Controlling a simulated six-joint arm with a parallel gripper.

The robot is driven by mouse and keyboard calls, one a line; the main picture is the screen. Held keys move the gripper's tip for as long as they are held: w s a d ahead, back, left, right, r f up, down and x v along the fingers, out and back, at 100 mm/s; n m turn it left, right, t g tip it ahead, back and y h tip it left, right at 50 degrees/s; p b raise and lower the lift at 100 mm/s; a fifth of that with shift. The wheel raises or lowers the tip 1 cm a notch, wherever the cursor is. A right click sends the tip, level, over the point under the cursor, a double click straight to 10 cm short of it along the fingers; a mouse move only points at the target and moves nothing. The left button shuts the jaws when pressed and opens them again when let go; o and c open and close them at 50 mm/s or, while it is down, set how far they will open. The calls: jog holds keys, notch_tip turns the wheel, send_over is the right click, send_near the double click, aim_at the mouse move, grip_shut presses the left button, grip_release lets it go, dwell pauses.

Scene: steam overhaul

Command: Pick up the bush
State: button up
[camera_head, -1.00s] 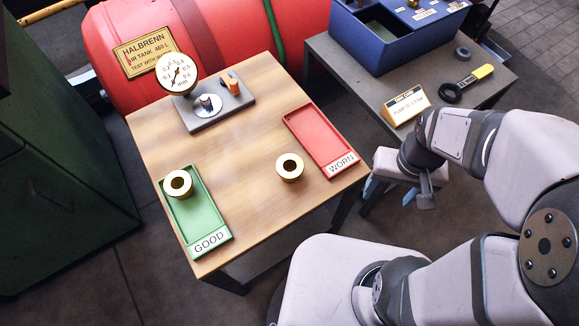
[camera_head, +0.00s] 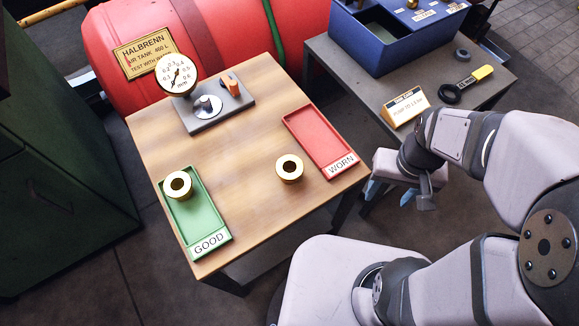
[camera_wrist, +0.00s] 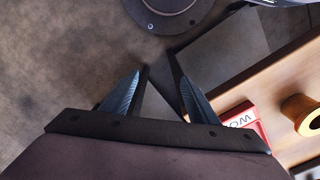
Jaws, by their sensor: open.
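A brass bush (camera_head: 289,168) with a dark hole stands upright on the bare wooden table, left of the red WORN tray (camera_head: 322,138). It also shows at the right edge of the wrist view (camera_wrist: 304,115). A second brass bush (camera_head: 178,184) stands in the green GOOD tray (camera_head: 205,226) at the table's left. My gripper (camera_head: 405,192) is off the table's right edge, right of the loose bush and apart from it. In the wrist view its two fingers (camera_wrist: 158,90) are spread with nothing between them.
A dial gauge (camera_head: 176,75) on a grey base stands at the back of the wooden table (camera_head: 235,137). A grey side table (camera_head: 345,75) at the right bears a blue box (camera_head: 395,40), a small sign (camera_head: 404,106) and a yellow-black tool (camera_head: 467,84). The table's middle is clear.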

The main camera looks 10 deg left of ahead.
jog(key=a+r+n+p, duration=0.1)
jog(key=a+r+p, duration=0.2)
jog(key=a+p, duration=0.1)
jog(key=w+a+r+n+p, duration=0.1)
jog(key=a+r+p, duration=0.3)
jog(key=a, duration=0.1)
jog(key=w+a+r+n+p, duration=0.1)
jog(key=a+r+p, duration=0.2)
jog(key=a+p, duration=0.1)
jog(key=shift+a+r+n+g+p, duration=0.2)
jog(key=shift+r+n+g+p, duration=0.15)
jog(key=shift+p, duration=0.25)
jog(key=n+p, duration=0.1)
jog(key=p, duration=0.2)
send_near(289, 164)
jog(key=s+d, duration=0.2)
jog(key=a, duration=0.1)
jog(key=shift+a+f+b, duration=0.15)
jog(key=shift+f+b, duration=0.05)
jog(key=shift+f, duration=1.55)
jog(key=shift+a+f+b, duration=0.1)
jog(key=shift+f+b, duration=0.1)
jog(key=shift+f, duration=1.6)
jog(key=c, duration=1.1)
jog(key=shift+c, duration=0.2)
